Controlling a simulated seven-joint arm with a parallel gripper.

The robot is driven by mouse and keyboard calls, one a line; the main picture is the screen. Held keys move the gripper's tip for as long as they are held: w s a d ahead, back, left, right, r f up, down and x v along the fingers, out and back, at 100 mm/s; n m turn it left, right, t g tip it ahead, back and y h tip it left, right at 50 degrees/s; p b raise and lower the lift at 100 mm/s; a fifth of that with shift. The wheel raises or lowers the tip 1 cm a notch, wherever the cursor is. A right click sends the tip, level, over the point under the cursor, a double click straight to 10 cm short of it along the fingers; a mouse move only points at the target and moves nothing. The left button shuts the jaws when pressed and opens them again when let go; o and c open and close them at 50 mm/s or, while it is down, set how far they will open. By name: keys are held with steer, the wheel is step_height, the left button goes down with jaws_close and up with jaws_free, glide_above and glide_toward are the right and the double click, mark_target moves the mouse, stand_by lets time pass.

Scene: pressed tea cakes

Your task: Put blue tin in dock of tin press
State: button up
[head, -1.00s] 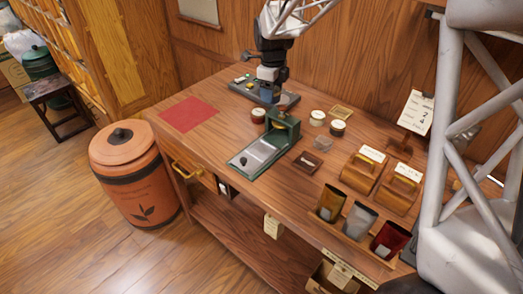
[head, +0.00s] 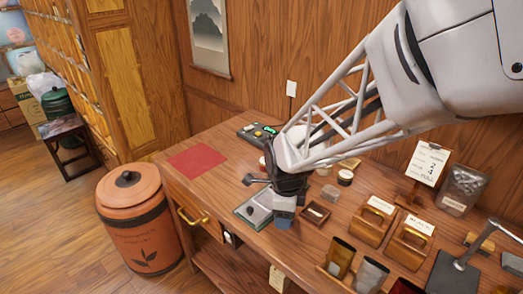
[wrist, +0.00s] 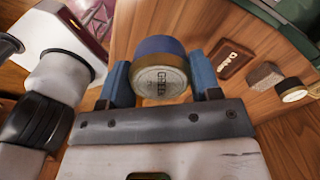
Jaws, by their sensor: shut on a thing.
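The blue tin (wrist: 158,68) shows in the wrist view between the two blue fingers of my gripper (wrist: 160,85). My gripper is shut on it; its pale round lid with dark lettering faces the camera. In the head view my gripper (head: 284,213) is low over the bench, right beside the front plate of the green tin press (head: 253,207). My arm hides most of the press, including its dock, in that view. A green curved part, probably of the press, shows at the top right of the wrist view (wrist: 290,12).
Wooden holders (head: 372,222) and several pouches (head: 340,257) fill the right side. The red mat (head: 197,161) at the left is bare.

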steer(key=shift+s+f, duration=0.35)
steer(key=shift+s, duration=0.55)
steer(key=shift+w, duration=0.15)
glide_above(268, 200)
steer(key=shift+w+f, duration=0.1)
steer(key=shift+f, duration=0.65)
steer(key=shift+f, duration=0.15)
steer(key=shift+f, duration=1.65)
steer(key=shift+f, duration=0.1)
steer(key=o, duration=1)
